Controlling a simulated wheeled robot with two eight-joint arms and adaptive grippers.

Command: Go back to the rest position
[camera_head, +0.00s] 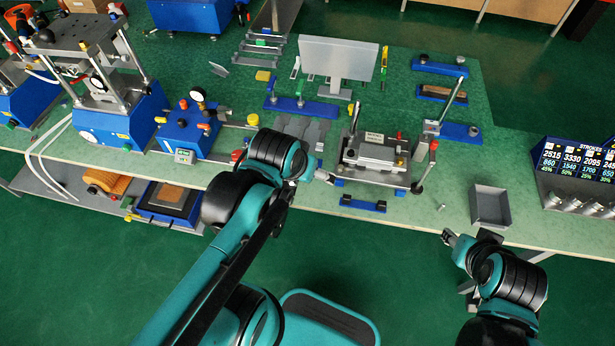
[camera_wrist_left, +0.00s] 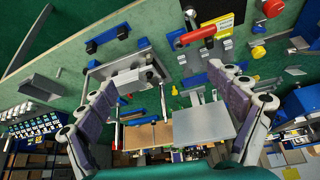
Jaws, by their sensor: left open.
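My left gripper (camera_head: 325,176) reaches in over the bench, just left of a grey press fixture (camera_head: 373,155). In the left wrist view its two fingers (camera_wrist_left: 162,76) stand wide apart, with nothing between their tips. The fixture shows beyond and between the fingers in that view. My right gripper (camera_head: 449,238) is low on the right, by the front edge of the bench and left of a grey tray (camera_head: 491,206). It is small there, and I cannot tell whether it is open or shut.
A blue bracket (camera_head: 362,204) lies before the fixture. A blue gauge unit (camera_head: 190,135) and a larger press (camera_head: 115,115) stand left. A display panel (camera_head: 578,165) stands far right.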

